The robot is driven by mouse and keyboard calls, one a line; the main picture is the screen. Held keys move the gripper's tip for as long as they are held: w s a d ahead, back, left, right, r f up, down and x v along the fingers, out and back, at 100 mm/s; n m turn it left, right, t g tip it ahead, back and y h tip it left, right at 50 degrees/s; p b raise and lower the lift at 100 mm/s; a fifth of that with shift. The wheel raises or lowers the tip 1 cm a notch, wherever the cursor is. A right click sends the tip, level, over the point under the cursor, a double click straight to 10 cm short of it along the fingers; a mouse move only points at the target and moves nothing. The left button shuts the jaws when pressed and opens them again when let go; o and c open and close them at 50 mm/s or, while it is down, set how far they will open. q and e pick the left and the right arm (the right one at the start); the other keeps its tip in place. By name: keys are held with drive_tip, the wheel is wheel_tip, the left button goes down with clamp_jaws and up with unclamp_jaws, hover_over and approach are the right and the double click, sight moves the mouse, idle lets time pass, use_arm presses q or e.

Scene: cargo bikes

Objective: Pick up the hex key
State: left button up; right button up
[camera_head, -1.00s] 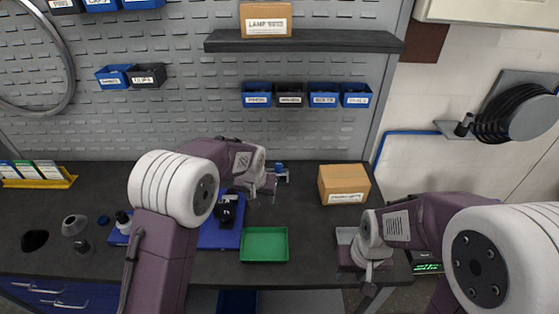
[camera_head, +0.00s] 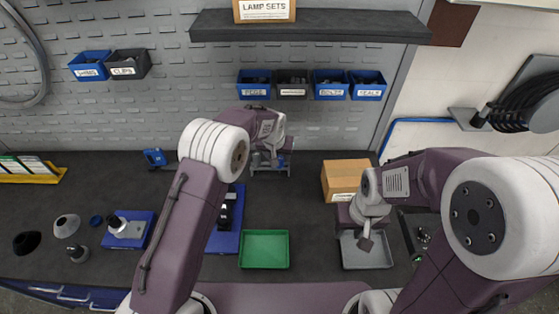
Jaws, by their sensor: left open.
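I cannot make out the hex key in this view. My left gripper (camera_head: 268,161) is open at the back of the dark workbench, below the wall bins. It is beside a small grey metal stand (camera_head: 284,165), which it partly hides. My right gripper (camera_head: 366,241) points down over the grey tray (camera_head: 368,261) at the right of the bench. Its fingers are too small to tell open from shut.
A green tray (camera_head: 264,249) lies mid-bench beside a blue mat (camera_head: 224,241) with a black tool. A cardboard box (camera_head: 344,180) stands behind the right gripper. Bins, including a blue one (camera_head: 254,84), hang on the wall. Small parts and a blue tray (camera_head: 120,243) lie at left.

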sight(279, 158)
use_arm(q)
drive_tip(key=p+x, duration=0.1)
drive_tip(key=x, duration=0.3)
drive_tip(key=shift+w+d+p, duration=0.1)
drive_tip(key=shift+p, duration=0.25)
drive_tip(key=shift+w+f, duration=0.1)
drive_tip(key=shift+f, duration=0.2)
drive_tip(key=shift+w+f, duration=0.2)
drive_tip(key=shift+s+r, duration=0.1)
drive_tip(key=shift+s, duration=0.05)
clamp_jaws()
